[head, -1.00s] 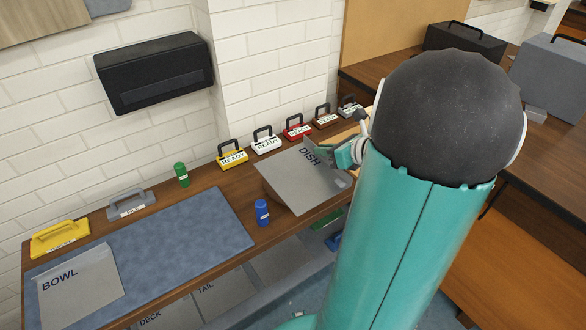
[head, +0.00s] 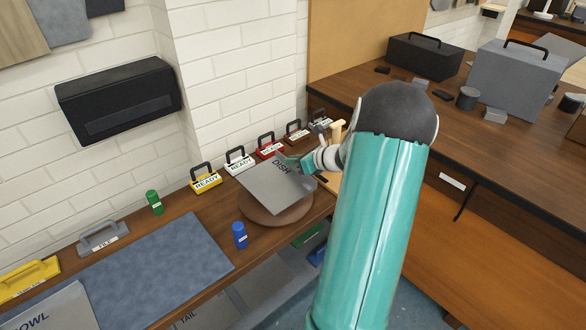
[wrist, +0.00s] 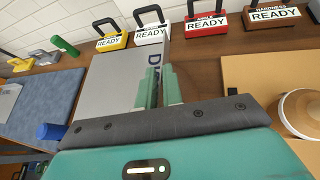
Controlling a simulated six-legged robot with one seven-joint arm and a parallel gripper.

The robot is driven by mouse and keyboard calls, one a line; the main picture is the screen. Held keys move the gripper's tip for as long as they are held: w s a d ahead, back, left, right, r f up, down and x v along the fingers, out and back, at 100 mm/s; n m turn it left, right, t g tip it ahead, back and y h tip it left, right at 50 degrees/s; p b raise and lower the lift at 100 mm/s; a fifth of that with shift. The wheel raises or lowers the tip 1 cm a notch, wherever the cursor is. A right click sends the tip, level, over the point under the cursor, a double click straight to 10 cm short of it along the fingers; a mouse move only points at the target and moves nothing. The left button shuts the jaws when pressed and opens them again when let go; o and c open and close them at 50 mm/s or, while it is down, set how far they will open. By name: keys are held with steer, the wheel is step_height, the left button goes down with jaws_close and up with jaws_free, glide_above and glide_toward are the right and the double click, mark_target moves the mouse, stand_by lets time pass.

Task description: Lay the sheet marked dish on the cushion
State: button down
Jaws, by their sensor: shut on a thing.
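The grey sheet marked DISH (head: 272,190) is held at its far right edge by my gripper (head: 300,164), which is shut on it. The cushion's front rim shows below the sheet; the rest is hidden. I cannot tell whether sheet and cushion touch. In the wrist view, the sheet (wrist: 112,85) runs left from my gripper's fingers (wrist: 158,86), which cover part of its lettering.
A row of READY blocks, including a yellow one (head: 205,178), lines the wall. A blue mat (head: 165,265) bears a BOWL sheet (head: 50,312).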

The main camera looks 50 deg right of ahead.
mark_target(293, 168)
steer(key=shift+w+d+f, duration=0.2)
steer(key=shift+w+f, duration=0.2)
steer(key=shift+f, duration=0.05)
step_height(293, 168, down, 3)
steer(key=shift+d+f, duration=0.15)
steer(key=shift+f, duration=0.05)
steer(key=c, duration=1.5)
jaws_free()
steer(key=shift+c, duration=0.2)
